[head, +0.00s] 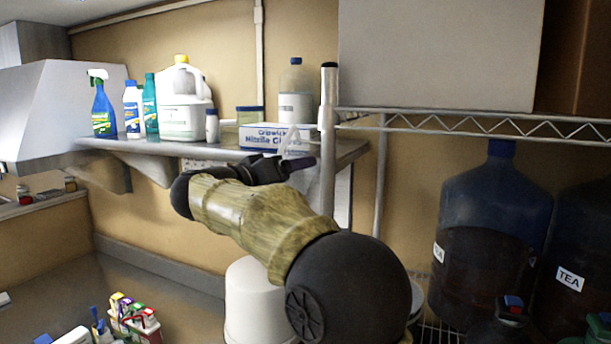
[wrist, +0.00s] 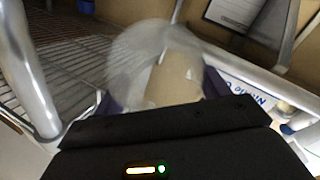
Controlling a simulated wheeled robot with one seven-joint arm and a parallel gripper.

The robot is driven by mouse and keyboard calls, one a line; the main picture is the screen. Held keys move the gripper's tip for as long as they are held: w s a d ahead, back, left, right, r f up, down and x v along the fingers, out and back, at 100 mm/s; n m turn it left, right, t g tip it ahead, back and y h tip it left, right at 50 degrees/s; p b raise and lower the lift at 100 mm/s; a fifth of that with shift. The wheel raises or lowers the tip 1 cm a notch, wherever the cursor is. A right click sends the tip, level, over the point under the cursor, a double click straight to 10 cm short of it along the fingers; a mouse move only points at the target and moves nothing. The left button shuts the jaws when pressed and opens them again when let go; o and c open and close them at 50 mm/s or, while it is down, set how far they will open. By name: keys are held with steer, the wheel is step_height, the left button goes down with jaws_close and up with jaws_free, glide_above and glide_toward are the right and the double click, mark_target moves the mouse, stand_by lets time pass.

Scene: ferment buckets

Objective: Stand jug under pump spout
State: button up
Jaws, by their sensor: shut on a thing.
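My gripper (head: 275,170) is at the end of my arm, in front of the shelf's right end, beside the glove box. In the wrist view its dark fingers (wrist: 162,98) are on either side of a pale, translucent rounded thing (wrist: 135,55), which looks like the jug. They are shut on it. In the head view a small whitish translucent part of it (head: 297,143) shows above the fingers; my arm and gripper hide most of the rest. Its tilt is hard to tell. I cannot make out a pump spout in either view.
The wall shelf (head: 345,150) holds a glove box (head: 272,136), a large white jug with a yellow top (head: 186,115), a spray bottle (head: 103,108) and other bottles. A metal post (head: 328,190) stands close to my gripper. Dark TEA carboys (head: 490,220) stand right. A white bucket (head: 250,300) is below.

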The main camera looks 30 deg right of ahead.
mark_target(306, 182)
steer(key=shift+w+d, duration=0.15)
steer(key=s+d, duration=0.1)
steer(key=s+d+p, duration=0.1)
steer(key=s, duration=0.1)
steer(key=shift+r, duration=0.15)
steer(key=shift+p, duration=0.75)
steer(key=shift+s+f, duration=0.1)
steer(key=shift+f, duration=0.25)
steer(key=shift+w+f, duration=0.35)
steer(key=shift+s, duration=0.2)
steer(key=shift+f, duration=0.15)
steer(key=o, duration=1)
steer(key=shift+f+b, duration=0.2)
steer(key=shift+b, duration=0.4)
